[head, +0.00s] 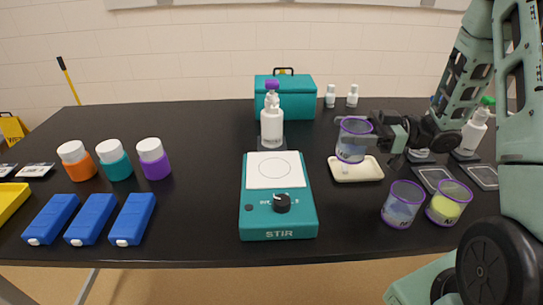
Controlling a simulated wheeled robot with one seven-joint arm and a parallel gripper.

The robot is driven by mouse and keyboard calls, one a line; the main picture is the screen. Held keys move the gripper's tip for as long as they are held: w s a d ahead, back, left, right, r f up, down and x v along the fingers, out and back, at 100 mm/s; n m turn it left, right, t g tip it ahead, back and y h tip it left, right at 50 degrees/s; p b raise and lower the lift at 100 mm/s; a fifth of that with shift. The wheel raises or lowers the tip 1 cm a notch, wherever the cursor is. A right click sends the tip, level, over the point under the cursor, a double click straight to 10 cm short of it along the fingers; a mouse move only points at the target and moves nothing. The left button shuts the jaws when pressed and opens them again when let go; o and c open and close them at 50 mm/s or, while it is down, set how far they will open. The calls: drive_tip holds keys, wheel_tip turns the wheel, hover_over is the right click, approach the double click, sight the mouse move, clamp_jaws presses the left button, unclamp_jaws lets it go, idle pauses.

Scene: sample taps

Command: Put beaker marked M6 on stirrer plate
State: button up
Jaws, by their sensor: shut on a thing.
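My gripper (366,126) is shut on a clear beaker with a purple rim (351,150). The beaker is upright, over or on a small cream tray (357,178); I cannot tell whether it touches the tray. Its marking is not readable from here. The teal stirrer (278,210), labelled STIR, stands to the left with a dark knob in front. Its white square plate (275,170) with a drawn circle is empty.
Two more purple-rimmed beakers, one with pale contents (400,212) and one with yellow-green contents (446,209), stand at front right. A white bottle (271,127) stands just behind the stirrer. Capped jars (115,164) and blue boxes (91,219) are at left.

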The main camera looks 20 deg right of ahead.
drive_tip(key=shift+f+p+x, duration=0.55)
drive_tip(key=shift+f+x, duration=0.05)
drive_tip(key=shift+x, duration=2.4)
drive_tip(key=shift+f+p+x, duration=0.55)
drive_tip(key=shift+x, duration=2.4)
drive_tip(key=shift+f+p+x, duration=0.55)
drive_tip(key=shift+f+x, duration=0.05)
drive_tip(key=shift+x, duration=2.4)
drive_tip(key=shift+s, duration=0.15)
drive_tip(key=shift+f, duration=0.15)
drive_tip(key=o, duration=1)
drive_tip(key=shift+o, duration=0.2)
